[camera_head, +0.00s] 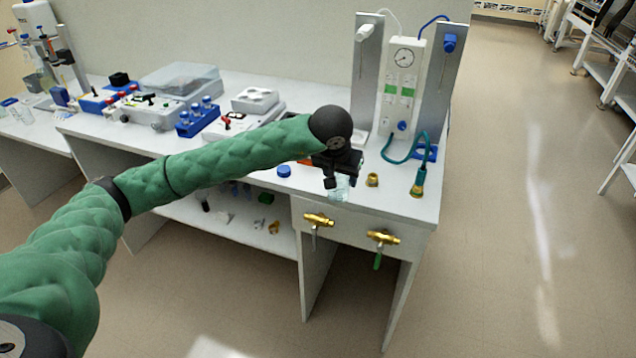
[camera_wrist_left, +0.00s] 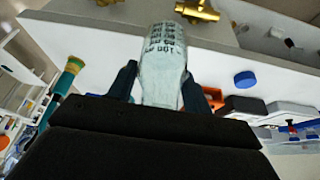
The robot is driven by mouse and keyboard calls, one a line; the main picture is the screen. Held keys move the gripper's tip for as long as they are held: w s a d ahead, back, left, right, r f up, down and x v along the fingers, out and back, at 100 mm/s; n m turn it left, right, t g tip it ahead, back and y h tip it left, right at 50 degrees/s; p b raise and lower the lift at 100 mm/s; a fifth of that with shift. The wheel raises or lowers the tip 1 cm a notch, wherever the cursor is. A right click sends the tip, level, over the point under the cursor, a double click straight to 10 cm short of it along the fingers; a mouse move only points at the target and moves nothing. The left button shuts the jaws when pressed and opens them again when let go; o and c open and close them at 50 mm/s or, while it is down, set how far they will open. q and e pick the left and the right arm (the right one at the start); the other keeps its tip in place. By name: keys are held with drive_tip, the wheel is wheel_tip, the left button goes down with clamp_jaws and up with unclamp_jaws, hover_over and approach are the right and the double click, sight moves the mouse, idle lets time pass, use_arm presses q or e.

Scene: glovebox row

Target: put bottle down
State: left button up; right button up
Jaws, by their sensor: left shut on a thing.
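The bottle (camera_head: 340,188) is small, clear and pale, with dark printed lettering that shows in the left wrist view (camera_wrist_left: 162,62). My left gripper (camera_head: 337,178) is shut on it, with one dark finger on each side, near the front edge of the white bench (camera_head: 395,203). In the head view the gripper covers the bottle's upper part. I cannot tell whether the bottle touches the bench top. My right gripper is in neither view.
A blue cap (camera_head: 284,171) lies left of the bottle. Brass valves (camera_head: 318,220) stick out below the bench's front edge. A gauge panel (camera_head: 403,80) stands at the back.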

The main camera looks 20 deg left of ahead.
use_arm(q)
drive_tip(key=w+d+r+m, duration=0.1)
drive_tip(key=w+d+r, duration=0.2)
drive_tip(key=r, duration=0.4)
drive_tip(key=w+a+f+p, duration=0.2)
drive_tip(key=a+f, duration=0.1)
drive_tip(key=w+a+f+p, duration=0.1)
drive_tip(key=w+a+f, duration=0.1)
drive_tip(key=a+f, duration=0.1)
drive_tip(key=w+a+f+p, duration=0.2)
drive_tip(key=a+f, duration=0.1)
drive_tip(key=f, duration=0.1)
drive_tip(key=shift+w+a+f+p, duration=0.25)
drive_tip(key=shift+w+f+p, duration=0.05)
drive_tip(key=shift+w+p, duration=0.05)
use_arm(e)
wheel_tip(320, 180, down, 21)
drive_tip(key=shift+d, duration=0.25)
use_arm(q)
drive_tip(key=shift+f, duration=0.1)
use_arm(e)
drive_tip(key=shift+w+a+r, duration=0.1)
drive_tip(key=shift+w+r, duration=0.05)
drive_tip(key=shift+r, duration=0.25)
